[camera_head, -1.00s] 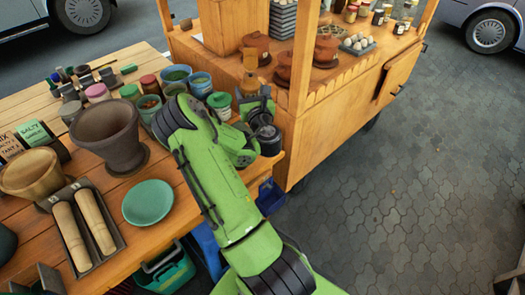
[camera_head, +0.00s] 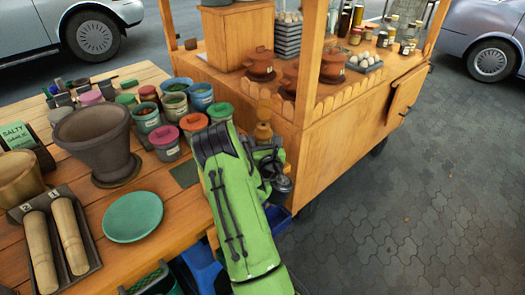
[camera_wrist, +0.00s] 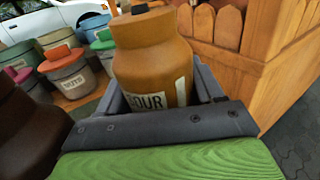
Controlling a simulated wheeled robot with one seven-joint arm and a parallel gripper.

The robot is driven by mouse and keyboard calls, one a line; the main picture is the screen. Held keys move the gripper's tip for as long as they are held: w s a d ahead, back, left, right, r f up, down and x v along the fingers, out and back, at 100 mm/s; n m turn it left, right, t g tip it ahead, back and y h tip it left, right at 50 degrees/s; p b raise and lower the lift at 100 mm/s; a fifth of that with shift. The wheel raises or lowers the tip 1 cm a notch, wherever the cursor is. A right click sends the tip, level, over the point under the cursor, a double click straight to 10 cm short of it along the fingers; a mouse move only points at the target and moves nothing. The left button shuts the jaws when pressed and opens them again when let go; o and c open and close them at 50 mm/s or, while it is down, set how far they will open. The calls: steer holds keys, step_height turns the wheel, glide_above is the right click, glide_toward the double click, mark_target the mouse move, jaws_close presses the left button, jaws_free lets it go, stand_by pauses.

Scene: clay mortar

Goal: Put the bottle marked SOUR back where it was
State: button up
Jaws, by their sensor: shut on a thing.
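In the head view the bottle (camera_head: 263,122) rises above my gripper (camera_head: 268,155), at the right end of the wooden table (camera_head: 165,230), close to the cart. Its lower part is hidden by my gripper and arm. A dark green square (camera_head: 186,173) lies on the table left of my arm.
Lidded jars (camera_head: 165,142) stand left of my gripper; one (camera_wrist: 67,72) reads NUTS in the wrist view. A large mortar (camera_head: 97,140), a green plate (camera_head: 133,217) and a pestle tray (camera_head: 90,255) are further left. The cart's wooden side (camera_head: 330,140) is close on the right.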

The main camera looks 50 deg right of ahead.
steer(key=shift+f, duration=0.5)
steer(key=shift+f, duration=0.15)
steer(key=o, duration=0.8)
steer(key=shift+c, duration=0.2)
steer(key=shift+o, duration=0.4)
